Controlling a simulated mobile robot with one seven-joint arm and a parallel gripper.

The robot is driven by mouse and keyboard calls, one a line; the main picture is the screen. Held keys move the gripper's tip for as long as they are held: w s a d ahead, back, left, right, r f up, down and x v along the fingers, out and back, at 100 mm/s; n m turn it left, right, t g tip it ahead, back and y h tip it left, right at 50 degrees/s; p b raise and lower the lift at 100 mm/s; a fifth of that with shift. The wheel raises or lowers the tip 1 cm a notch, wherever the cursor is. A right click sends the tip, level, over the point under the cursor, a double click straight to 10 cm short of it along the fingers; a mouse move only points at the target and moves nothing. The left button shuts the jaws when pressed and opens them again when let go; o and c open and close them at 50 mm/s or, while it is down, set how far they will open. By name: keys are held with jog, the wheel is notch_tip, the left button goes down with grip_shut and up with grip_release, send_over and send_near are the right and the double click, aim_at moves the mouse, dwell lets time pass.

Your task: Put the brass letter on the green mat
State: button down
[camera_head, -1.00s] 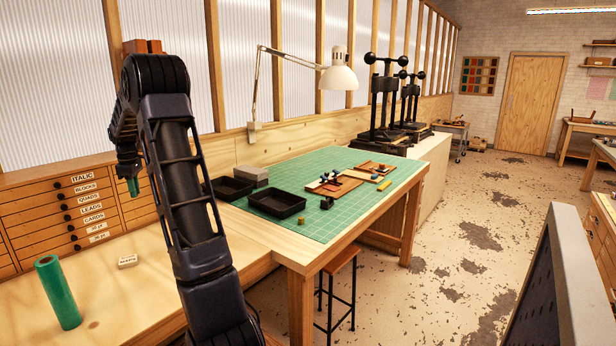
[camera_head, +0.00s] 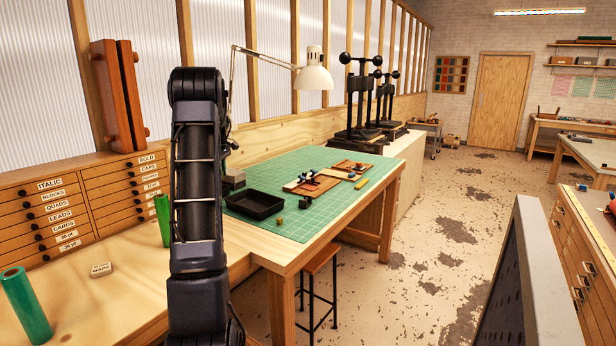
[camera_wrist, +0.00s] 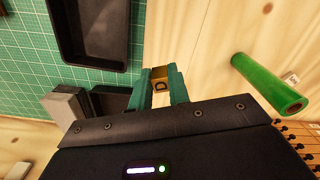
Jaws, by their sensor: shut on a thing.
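A brass letter block (camera_wrist: 161,77) with a dark D on its face sits between the teal fingertips of my gripper (camera_wrist: 160,87), which is shut on it. In the head view my own arm hides the fingertips and the held block. The green mat (camera_head: 268,177) covers the far worktable; it also shows at the left of the wrist view (camera_wrist: 25,62). In the wrist view the held block appears over pale wood, just right of the mat's edge. A small brass-coloured block (camera_head: 279,220) stands on the mat near its front edge.
A black tray (camera_head: 255,205) is on the mat; it also shows in the wrist view (camera_wrist: 116,45). Grey blocks (camera_wrist: 66,108) lie beside it. A green roll (camera_head: 25,306) stands on the near bench, another (camera_head: 162,220) beside my arm. A lamp (camera_head: 313,76) overhangs the mat.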

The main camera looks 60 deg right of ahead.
jog(key=s+d+m, duration=0.2)
jog(key=s+d, duration=1.2)
jog(key=m, duration=0.2)
send_over(307, 218)
jog(key=f, duration=0.1)
notch_tip(307, 218, down, 19)
jog(key=shift+d+f, duration=0.1)
jog(key=shift+d, duration=0.05)
jog(key=shift+f, duration=0.15)
jog(key=c, duration=1.3)
grip_release()
